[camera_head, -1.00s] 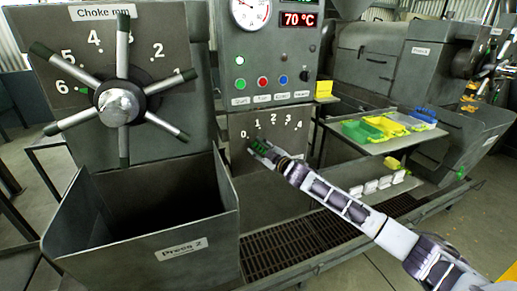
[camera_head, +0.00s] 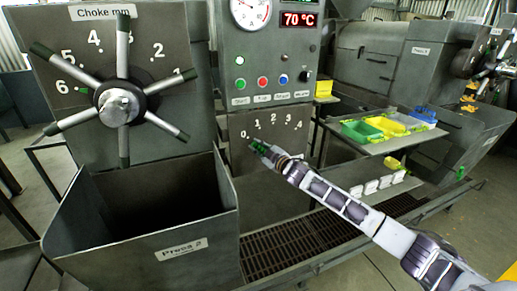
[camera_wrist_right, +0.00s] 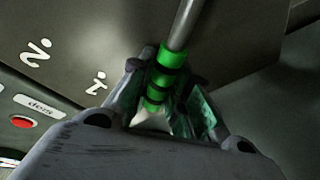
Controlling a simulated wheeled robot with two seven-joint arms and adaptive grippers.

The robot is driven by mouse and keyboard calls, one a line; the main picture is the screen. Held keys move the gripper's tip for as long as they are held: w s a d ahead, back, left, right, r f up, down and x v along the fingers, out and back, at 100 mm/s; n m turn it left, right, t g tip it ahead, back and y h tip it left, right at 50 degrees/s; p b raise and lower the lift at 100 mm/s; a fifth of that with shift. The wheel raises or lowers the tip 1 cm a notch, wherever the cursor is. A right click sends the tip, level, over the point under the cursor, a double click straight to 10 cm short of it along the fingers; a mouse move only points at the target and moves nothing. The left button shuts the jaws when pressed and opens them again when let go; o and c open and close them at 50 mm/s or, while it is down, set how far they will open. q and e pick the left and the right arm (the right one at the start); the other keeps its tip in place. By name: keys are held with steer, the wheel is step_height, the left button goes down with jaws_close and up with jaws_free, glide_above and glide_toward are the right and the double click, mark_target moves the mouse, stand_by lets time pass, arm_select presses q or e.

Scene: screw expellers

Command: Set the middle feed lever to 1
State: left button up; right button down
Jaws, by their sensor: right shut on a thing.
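The feed lever, a metal rod (camera_wrist_right: 183,28) with a ribbed green grip (camera_wrist_right: 163,75), belongs to the panel of the middle press. My right gripper (camera_wrist_right: 158,92) is shut around the green grip, with a finger on either side. In the head view, my right gripper (camera_head: 262,151) is at the left of the dial panel (camera_head: 285,148), just below the figures 0 and 1. The lever's end looks close to the 1, but its exact setting is hard to read. Most of the lever is hidden by my gripper in the head view. My left gripper is not in view.
A choke wheel with several spokes (camera_head: 119,107) stands at the left above an open bin (camera_head: 180,250). Buttons (camera_head: 263,83) and a gauge (camera_head: 250,12) are above the dial. A side table (camera_head: 375,147) with green and yellow trays is to the right.

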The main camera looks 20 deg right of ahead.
steer(key=shift+d+r+m, duration=0.15)
steer(key=shift+d+m, duration=0.05)
steer(key=shift+m, duration=0.1)
steer(key=shift+d+r+m+p, duration=0.2)
steer(key=shift+m+p, duration=0.1)
steer(key=shift+p, duration=0.05)
steer(key=shift+d+r+m+t+p, duration=0.2)
steer(key=shift+d+r+m+p, duration=0.15)
steer(key=shift+d+m, duration=0.15)
steer(key=shift+d+r+m+t+p, duration=0.2)
steer(key=shift+d+r+m+p, duration=0.15)
steer(key=shift+m, duration=0.25)
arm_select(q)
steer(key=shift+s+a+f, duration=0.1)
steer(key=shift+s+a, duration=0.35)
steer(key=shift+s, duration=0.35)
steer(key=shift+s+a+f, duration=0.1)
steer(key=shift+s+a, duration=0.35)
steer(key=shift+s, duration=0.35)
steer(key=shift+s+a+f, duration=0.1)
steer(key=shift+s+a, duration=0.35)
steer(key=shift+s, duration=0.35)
arm_select(e)
steer(key=shift+d+r+m, duration=0.1)
steer(key=shift+d+m, duration=0.5)
steer(key=c, duration=1.3)
jaws_free()
steer(key=shift+s+d, duration=0.1)
steer(key=shift+s, duration=0.05)
